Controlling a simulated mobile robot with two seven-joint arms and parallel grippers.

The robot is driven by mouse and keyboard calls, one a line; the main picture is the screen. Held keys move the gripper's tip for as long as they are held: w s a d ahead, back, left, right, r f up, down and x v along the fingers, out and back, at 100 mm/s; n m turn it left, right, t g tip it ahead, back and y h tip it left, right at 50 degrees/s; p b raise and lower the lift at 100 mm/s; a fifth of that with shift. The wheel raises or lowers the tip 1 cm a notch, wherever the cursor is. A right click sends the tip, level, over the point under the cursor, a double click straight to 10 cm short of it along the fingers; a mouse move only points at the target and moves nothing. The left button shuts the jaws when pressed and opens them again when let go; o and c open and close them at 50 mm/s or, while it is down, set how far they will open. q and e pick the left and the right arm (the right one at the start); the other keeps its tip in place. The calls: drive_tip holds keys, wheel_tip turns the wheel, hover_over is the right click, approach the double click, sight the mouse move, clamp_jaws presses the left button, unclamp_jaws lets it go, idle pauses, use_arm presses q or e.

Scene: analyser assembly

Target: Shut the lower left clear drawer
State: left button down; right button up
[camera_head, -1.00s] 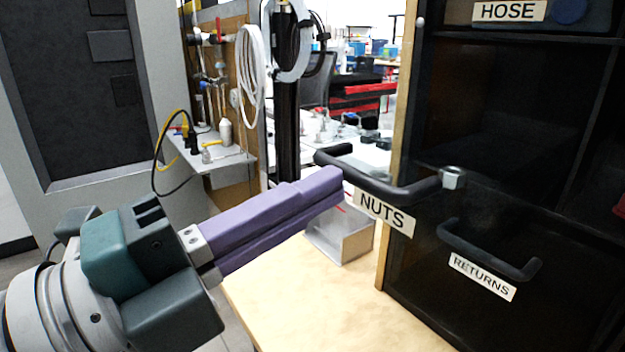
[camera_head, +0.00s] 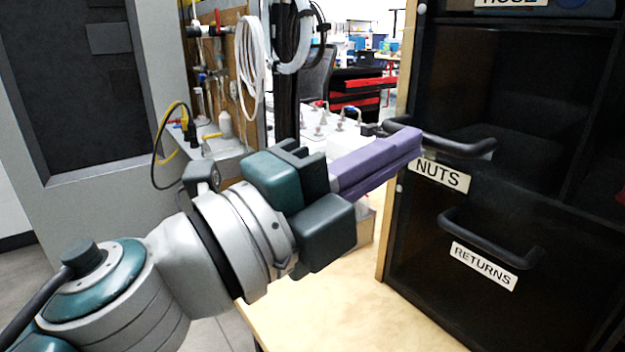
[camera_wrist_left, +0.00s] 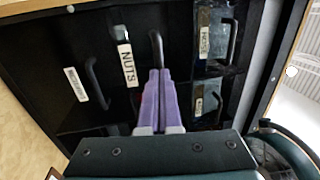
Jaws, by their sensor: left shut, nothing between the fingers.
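The clear drawer front labelled NUTS (camera_head: 439,174) is at the lower left of the black cabinet, with a dark bar handle (camera_head: 460,147). In the left wrist view the NUTS label (camera_wrist_left: 128,65) is just left of the fingers and its handle (camera_wrist_left: 156,45) lies beyond their tips. My left gripper (camera_head: 416,143) is shut and empty, its purple fingers reaching from the left to the drawer front at the handle. The fingers hide part of the handle and front; whether they touch cannot be told. In the left wrist view my left gripper (camera_wrist_left: 159,73) points at the drawer.
Below NUTS is a front labelled RETURNS (camera_head: 483,266) with its own bar handle (camera_head: 490,240). A wooden tabletop (camera_head: 360,315) lies under my left arm. A grey panel (camera_head: 90,130) and a board with hoses (camera_head: 248,65) stand to the left.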

sight(490, 105)
use_arm(q)
drive_tip(key=b+x, duration=0.1)
drive_tip(key=x, duration=0.1)
drive_tip(key=f+b+x, duration=0.1)
drive_tip(key=x, duration=0.2)
drive_tip(key=b+x, duration=0.1)
drive_tip(key=x, duration=0.2)
drive_tip(key=shift+d+f, duration=0.2)
drive_tip(key=shift+f, duration=0.05)
drive_tip(key=shift+w, duration=0.1)
drive_tip(key=shift+a, duration=0.1)
